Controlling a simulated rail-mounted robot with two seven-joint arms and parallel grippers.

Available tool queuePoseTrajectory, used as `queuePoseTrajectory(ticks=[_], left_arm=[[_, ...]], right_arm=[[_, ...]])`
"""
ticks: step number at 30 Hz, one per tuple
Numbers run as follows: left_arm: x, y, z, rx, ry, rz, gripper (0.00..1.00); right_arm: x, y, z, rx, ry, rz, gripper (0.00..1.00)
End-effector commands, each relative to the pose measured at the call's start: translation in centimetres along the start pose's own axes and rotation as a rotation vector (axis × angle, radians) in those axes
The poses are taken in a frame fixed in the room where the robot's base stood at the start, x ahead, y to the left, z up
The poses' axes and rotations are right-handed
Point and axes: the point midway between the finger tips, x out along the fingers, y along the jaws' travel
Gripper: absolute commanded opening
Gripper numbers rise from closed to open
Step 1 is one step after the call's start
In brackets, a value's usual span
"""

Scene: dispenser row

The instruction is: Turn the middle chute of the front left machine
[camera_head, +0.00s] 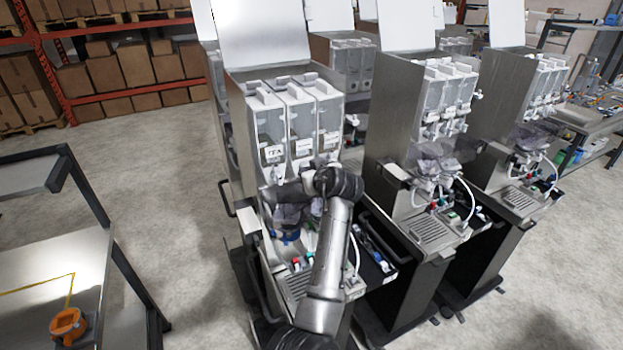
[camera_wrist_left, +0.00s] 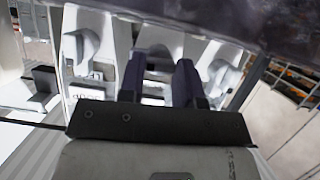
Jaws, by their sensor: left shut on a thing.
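The front left machine (camera_head: 240,130) is a steel cabinet with three clear canisters side by side, the middle canister (camera_head: 301,120) between two others. My left arm reaches up to it from below, and its dark wrist hides the fingers and most of the chutes in the head view. In the left wrist view, the two dark fingers of my left gripper (camera_wrist_left: 162,75) are close together around the pale middle chute (camera_wrist_left: 158,55), shut on it. White chute parts show on both sides, the left chute (camera_wrist_left: 83,45) and the right chute (camera_wrist_left: 222,72). My right gripper is not in view.
Similar machines stand to the right (camera_head: 400,125) and behind. A drip grate and small coloured parts lie on the front left machine's lower shelf. A dark-framed table (camera_head: 60,250) with an orange part (camera_head: 68,325) stands at the left. The floor between is clear.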

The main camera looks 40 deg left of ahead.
Motion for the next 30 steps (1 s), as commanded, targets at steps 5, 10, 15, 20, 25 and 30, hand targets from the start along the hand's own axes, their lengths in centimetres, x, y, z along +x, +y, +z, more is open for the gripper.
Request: queuePoseTrajectory(ticks=[5,10,15,20,25,30], left_arm=[[0.00,-0.03,-0.04,-0.028,0.001,0.011,0.08],[-0.02,-0.04,-0.09,-0.034,0.001,0.013,0.08],[-0.02,-0.04,-0.10,-0.034,0.001,0.013,0.08],[-0.02,-0.03,-0.09,-0.033,0.001,0.013,0.39],[-0.01,-0.03,-0.07,-0.033,0.000,0.013,0.55],[0.00,-0.03,-0.04,-0.032,0.000,0.013,0.57]], right_arm=[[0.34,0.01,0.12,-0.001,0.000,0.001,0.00],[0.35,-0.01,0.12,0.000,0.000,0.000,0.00],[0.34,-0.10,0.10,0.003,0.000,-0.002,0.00],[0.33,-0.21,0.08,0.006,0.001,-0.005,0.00],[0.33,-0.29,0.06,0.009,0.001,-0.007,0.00],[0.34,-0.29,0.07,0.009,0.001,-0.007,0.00]])
